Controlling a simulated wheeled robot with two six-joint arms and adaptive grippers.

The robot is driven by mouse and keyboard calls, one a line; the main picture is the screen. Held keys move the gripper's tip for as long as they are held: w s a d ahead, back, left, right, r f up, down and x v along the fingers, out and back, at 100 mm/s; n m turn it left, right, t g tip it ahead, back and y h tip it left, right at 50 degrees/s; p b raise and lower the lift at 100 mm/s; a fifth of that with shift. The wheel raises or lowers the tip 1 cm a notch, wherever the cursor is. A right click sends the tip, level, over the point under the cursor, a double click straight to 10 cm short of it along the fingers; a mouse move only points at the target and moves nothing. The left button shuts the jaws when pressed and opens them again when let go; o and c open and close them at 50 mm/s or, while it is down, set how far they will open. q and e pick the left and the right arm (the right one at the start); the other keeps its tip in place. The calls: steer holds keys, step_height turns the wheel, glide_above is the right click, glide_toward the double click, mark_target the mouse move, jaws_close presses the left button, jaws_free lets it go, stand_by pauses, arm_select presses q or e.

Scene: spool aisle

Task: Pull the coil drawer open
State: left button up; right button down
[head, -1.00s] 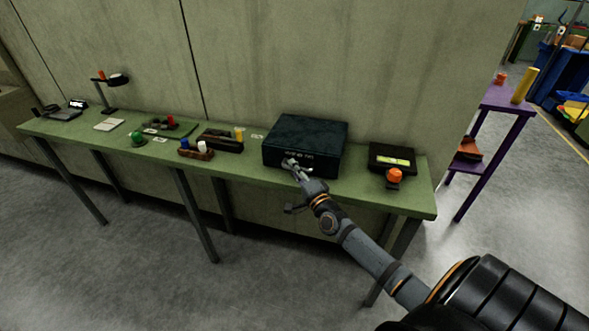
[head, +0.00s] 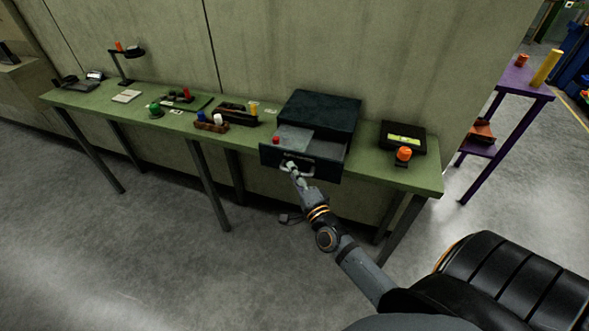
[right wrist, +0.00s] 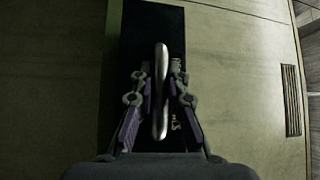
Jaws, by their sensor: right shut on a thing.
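The dark coil drawer (head: 325,165) stands pulled out from its dark box (head: 322,112) on the green table. A red item (head: 276,140) and a grey panel (head: 294,137) show inside it. My right gripper (head: 290,168) is at the left part of the drawer's front, shut on the pale drawer handle (head: 309,172). In the right wrist view the handle (right wrist: 161,92) runs between the two fingers (right wrist: 158,100). My left gripper is not in view.
The green table (head: 375,168) runs along a wall. A black box (head: 402,137) and an orange item (head: 404,154) sit to the right. Several small items, a dark tray (head: 237,114) and a lamp (head: 130,52) are left. A purple stand (head: 517,84) is at the right.

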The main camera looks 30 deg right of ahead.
steer(key=c, duration=1.3)
jaws_free()
steer(key=shift+c, duration=0.2)
steer(key=s+f, duration=0.1)
steer(key=s, duration=1)
steer(key=shift+s+a+f, duration=0.3)
steer(key=shift+s+a, duration=0.05)
steer(key=shift+s, duration=0.05)
steer(key=s+d+f+n+g+p, duration=0.1)
steer(key=s+f+n+g, duration=0.2)
steer(key=f, duration=0.8)
steer(key=s+f+n+g+p, duration=0.1)
steer(key=s+f+n+g, duration=0.25)
steer(key=f, duration=0.65)
steer(key=s+d+f+n+g+p, duration=0.1)
steer(key=s+f+n+g, duration=0.2)
steer(key=f, duration=0.8)
steer(key=s+f+n+g+p, duration=0.1)
steer(key=s+f+n+g, duration=0.3)
steer(key=s+f, duration=0.3)
steer(key=s+a+f+n+g, duration=0.1)
steer(key=s+f+n+g, duration=0.3)
steer(key=s, duration=1)
step_height(320, 180, down, 3)
steer(key=shift+a+g+y+p, duration=0.2)
steer(key=shift+g+y+p, duration=0.1)
steer(key=shift+g+p, duration=0.1)
